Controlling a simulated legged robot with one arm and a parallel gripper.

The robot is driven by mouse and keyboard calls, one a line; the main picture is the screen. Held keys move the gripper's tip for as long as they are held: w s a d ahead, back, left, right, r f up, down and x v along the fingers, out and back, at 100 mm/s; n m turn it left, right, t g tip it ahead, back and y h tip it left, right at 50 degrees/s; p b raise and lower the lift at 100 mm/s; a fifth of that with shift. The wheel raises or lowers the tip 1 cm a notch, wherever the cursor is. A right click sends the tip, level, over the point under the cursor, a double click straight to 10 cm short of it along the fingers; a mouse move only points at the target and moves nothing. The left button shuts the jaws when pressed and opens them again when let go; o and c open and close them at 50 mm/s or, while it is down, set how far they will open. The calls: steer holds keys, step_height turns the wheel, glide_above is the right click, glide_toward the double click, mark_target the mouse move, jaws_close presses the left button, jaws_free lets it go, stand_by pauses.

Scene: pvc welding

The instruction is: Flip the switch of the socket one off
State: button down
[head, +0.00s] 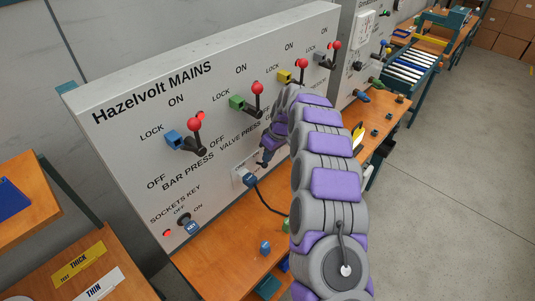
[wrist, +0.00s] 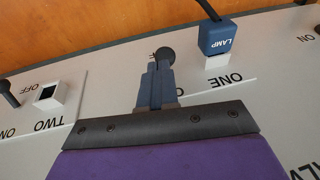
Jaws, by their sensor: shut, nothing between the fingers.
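My gripper (head: 263,162) is at the socket area of the grey Hazelvolt panel (head: 130,130). In the wrist view its fingers (wrist: 158,72) are shut and empty. The black ball-ended switch knob (wrist: 165,54) of socket one shows just past the fingertips; the fingers hide its lower part, so I cannot tell its position or whether they touch. Socket one (wrist: 217,61), beside the ONE label, has a blue LAMP plug (wrist: 220,37) in it. The plug also shows in the head view (head: 250,181).
Socket two (wrist: 50,95) is empty, with a black switch (wrist: 8,94) beside it. Red-knobbed levers (head: 195,124) line the panel above. A blue key (head: 191,227) sits at lower left. A black cable (head: 266,202) runs from the plug over the wooden bench (head: 225,260).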

steer(key=shift+a+f+b, duration=0.15)
steer(key=shift+b, duration=0.2)
steer(key=shift+s+f+t+y, duration=0.1)
steer(key=shift+s+t+y, duration=0.05)
steer(key=shift+t+y, duration=0.2)
steer(key=shift+y, duration=0.25)
steer(key=f+b, duration=0.1)
steer(key=s+d+f+b, duration=0.1)
steer(key=b, duration=0.1)
steer(key=d+f+b, duration=0.1)
steer(key=shift+s+d+f+b, duration=0.15)
steer(key=shift+s+f+b, duration=0.15)
steer(key=shift+f, duration=0.1)
steer(key=shift+w+r, duration=0.1)
steer(key=shift+r, duration=0.75)
